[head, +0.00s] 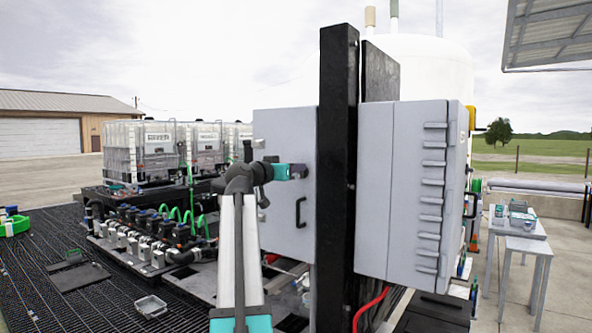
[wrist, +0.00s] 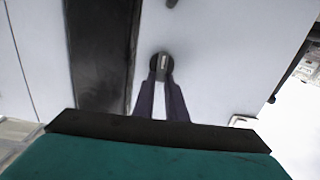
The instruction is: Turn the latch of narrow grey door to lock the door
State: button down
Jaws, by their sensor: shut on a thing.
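The narrow grey door (head: 285,132) is left of the black post in the head view and looks shut. It fills much of the wrist view as a pale panel (wrist: 215,50). Its latch (wrist: 160,57) is a small round dark knob with a lighter bar across it. My gripper (wrist: 162,78) is shut on the latch, with one dark finger on each side. In the head view my gripper (head: 297,172) reaches the door above its black handle (head: 300,212), and the latch is mostly hidden by the fingers.
The black post (head: 337,150) stands close to the right of the door. A wider grey cabinet (head: 405,190) with several ridges is beyond it. White tanks (head: 140,150) and a valve manifold (head: 140,240) are at left. A small table (head: 515,235) stands far right.

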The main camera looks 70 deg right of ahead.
jog(key=shift+w+d+f+n, duration=0.1)
jog(key=shift+w+f+n, duration=0.25)
jog(key=shift+n, duration=2.55)
jog(key=shift+w+d+f+n, duration=0.1)
jog(key=shift+w+f+n, duration=0.2)
jog(key=shift+n, duration=2.6)
jog(key=shift+w+f+n, duration=0.2)
jog(key=shift+f+n, duration=0.2)
jog(key=shift+n, duration=2.5)
jog(key=c, duration=1.8)
grip_release()
